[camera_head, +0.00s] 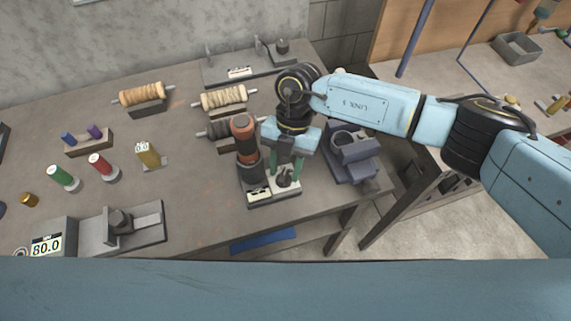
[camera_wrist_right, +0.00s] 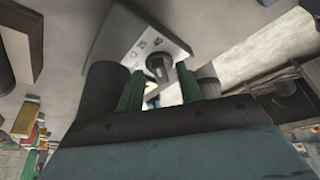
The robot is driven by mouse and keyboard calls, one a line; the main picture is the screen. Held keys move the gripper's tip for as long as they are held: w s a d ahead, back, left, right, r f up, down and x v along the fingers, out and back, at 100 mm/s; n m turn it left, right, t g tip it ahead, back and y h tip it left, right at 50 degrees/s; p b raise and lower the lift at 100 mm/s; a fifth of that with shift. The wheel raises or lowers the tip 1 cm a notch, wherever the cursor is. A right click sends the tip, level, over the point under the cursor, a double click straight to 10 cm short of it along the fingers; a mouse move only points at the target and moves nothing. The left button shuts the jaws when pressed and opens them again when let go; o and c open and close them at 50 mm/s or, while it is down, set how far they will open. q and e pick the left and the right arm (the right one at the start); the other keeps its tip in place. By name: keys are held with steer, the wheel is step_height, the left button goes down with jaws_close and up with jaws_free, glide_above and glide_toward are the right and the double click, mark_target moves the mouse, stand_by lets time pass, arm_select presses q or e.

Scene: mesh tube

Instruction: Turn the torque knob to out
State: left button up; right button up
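The dark torque knob (camera_head: 284,178) sits on a grey base with white label plates (camera_head: 260,194), near the front edge of the bench. My right gripper (camera_head: 286,165) comes down over it with green fingers, pointing at the base. In the right wrist view the knob (camera_wrist_right: 160,68) shows between and just beyond the two separated green fingers (camera_wrist_right: 160,88). The fingers look open, with no clear contact on the knob. Marks on the panel (camera_wrist_right: 147,42) beside the knob are too small to read surely. My left gripper is not in view.
An orange and black driver (camera_head: 245,135) stands upright on the base, close left of my right gripper. A blue-grey vise (camera_head: 355,155) is close on the right. Wire spools (camera_head: 222,98) lie behind. A display (camera_head: 46,245) reading 80.0 is at the front left.

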steer(key=b+v, duration=0.1)
steer(key=v, duration=1.2)
steer(key=shift+r, duration=0.2)
steer(key=shift+w, duration=0.1)
